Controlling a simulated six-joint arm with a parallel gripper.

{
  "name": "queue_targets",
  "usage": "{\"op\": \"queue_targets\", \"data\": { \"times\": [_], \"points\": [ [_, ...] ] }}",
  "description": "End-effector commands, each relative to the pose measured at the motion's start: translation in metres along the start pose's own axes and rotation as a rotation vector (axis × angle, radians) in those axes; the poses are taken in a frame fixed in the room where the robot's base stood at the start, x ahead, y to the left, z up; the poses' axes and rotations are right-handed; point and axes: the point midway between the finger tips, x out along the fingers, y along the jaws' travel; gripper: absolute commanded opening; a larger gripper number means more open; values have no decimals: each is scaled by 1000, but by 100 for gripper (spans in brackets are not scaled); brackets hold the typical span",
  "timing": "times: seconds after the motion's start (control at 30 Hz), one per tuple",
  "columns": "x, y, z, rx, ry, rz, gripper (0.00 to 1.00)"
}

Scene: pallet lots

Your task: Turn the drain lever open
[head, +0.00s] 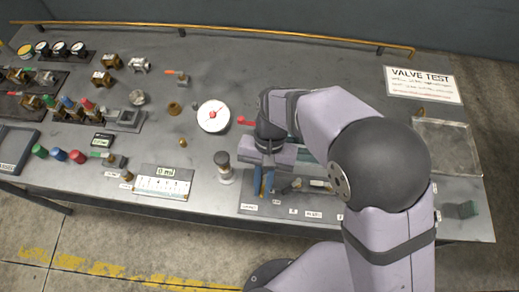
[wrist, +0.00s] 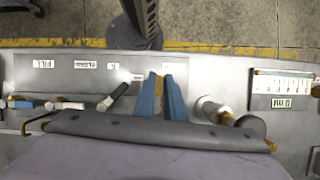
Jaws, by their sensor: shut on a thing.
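My gripper (head: 263,186) points down over the front part of the bench, at the left end of a dark labelled mat (head: 246,207). Its two blue fingers also show in the wrist view (wrist: 164,92). They are shut on a small brass-coloured part (wrist: 159,88), mostly hidden between them, which I cannot identify for sure. I cannot tell which lever is the drain lever.
A dark-capped cylinder (head: 223,166) stands close to the left of my gripper. A clear tray (head: 444,145) is at the right. Valves and coloured caps crowd the left side.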

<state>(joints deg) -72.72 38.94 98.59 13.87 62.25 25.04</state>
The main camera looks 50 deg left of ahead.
Motion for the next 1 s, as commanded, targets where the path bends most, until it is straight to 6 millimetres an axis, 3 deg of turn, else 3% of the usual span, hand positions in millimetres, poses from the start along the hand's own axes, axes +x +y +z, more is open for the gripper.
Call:
{"op": "queue_targets", "data": {
  "times": [0.3,0.77,0.8,0.87,1.0],
  "points": [
    [-1,4,0,-100,1,39,0],
    [-1,4,-1,-113,2,45,0],
    [-1,4,-1,-113,2,45,15],
    [-1,4,-1,-112,2,45,29],
    [-1,5,-1,-111,2,45,29]
  ]
}}
